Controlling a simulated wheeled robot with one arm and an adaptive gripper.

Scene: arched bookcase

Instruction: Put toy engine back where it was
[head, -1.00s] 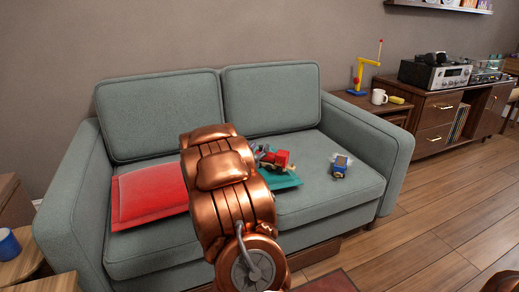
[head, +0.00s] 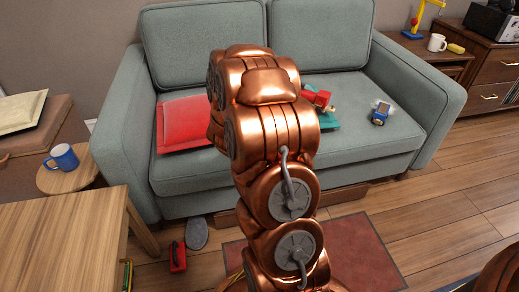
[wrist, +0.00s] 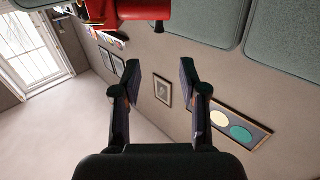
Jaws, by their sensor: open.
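A red toy engine (head: 317,97) lies on the sofa seat, at or on a teal flat item (head: 328,121), partly hidden by my arm in the head view. A red toy body (wrist: 150,12), seemingly this engine, also shows at the top of the wrist view, which looks upside down. A small blue toy vehicle (head: 380,113) stands to its right on the seat. My gripper (wrist: 160,76) is open, with nothing between its fingers; the red toy is beyond and above the fingertips in that picture. My arm hides the gripper in the head view.
The sofa (head: 195,52) has a red cushion (head: 183,124) at left. A wooden table (head: 62,240) fills the front left, near a blue mug (head: 62,157). A red item (head: 178,256) and grey slipper (head: 197,233) lie on the floor. A yellow-and-blue toy (head: 421,18) stands right.

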